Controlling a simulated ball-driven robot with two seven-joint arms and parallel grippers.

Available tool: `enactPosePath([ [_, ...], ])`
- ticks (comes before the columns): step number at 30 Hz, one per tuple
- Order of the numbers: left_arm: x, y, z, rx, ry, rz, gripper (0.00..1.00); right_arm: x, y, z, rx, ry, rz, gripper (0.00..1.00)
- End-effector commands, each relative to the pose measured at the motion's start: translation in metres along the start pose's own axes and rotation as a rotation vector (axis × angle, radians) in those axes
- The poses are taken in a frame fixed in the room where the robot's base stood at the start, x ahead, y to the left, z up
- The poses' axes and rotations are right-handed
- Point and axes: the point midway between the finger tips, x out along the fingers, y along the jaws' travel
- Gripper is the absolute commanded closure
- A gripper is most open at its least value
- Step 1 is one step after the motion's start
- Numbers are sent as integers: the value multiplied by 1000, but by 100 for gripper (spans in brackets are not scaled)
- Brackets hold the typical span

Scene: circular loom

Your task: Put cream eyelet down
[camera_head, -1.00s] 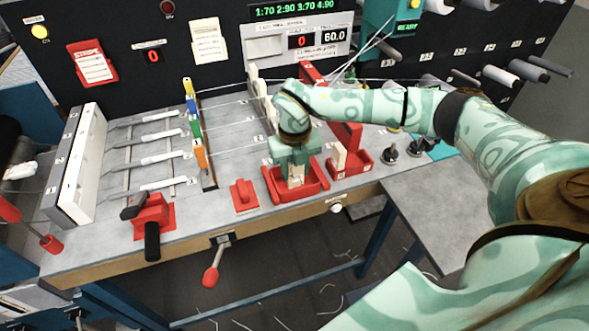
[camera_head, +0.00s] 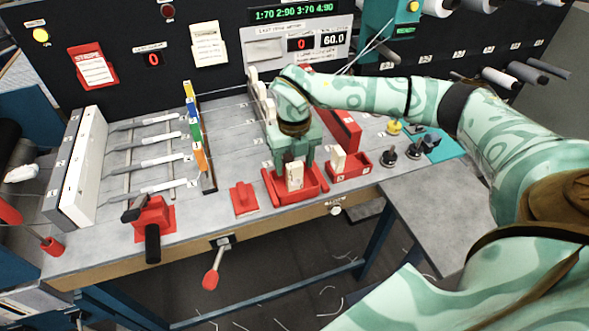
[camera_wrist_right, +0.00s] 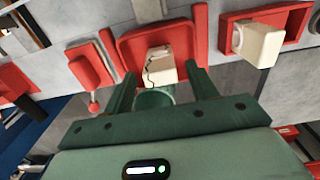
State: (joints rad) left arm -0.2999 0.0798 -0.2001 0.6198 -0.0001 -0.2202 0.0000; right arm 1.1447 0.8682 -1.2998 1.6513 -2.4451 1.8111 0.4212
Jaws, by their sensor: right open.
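The cream eyelet (camera_head: 295,174) is a small cream block standing in a red tray (camera_head: 319,190) at the table's front edge. It also shows in the right wrist view (camera_wrist_right: 159,66), with thin dark lines on its face. My right gripper (camera_head: 293,161) is green and just above and behind the eyelet. Its fingers (camera_wrist_right: 163,88) are apart, one on each side of the eyelet in the wrist view. Its body hides the back of the tray. My left gripper is not in view.
A second red tray (camera_head: 352,172) to the right holds another cream block (camera_head: 338,158). A small red block (camera_head: 243,198) stands to the left, with a black-handled red clamp (camera_head: 152,215) further left. Black knobs (camera_head: 388,159) stand on the right.

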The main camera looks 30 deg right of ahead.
Motion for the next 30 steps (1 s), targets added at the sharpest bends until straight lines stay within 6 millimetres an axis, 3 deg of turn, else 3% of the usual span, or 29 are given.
enactPosePath([
  [1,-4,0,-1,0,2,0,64,-16,0,1,0,-5,1,42],
  [6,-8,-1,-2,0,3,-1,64,-54,0,1,-1,-4,1,42],
  [12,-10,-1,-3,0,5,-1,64,-80,0,0,0,-1,1,42],
  [30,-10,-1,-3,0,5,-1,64,-84,0,0,0,0,0,42],
])
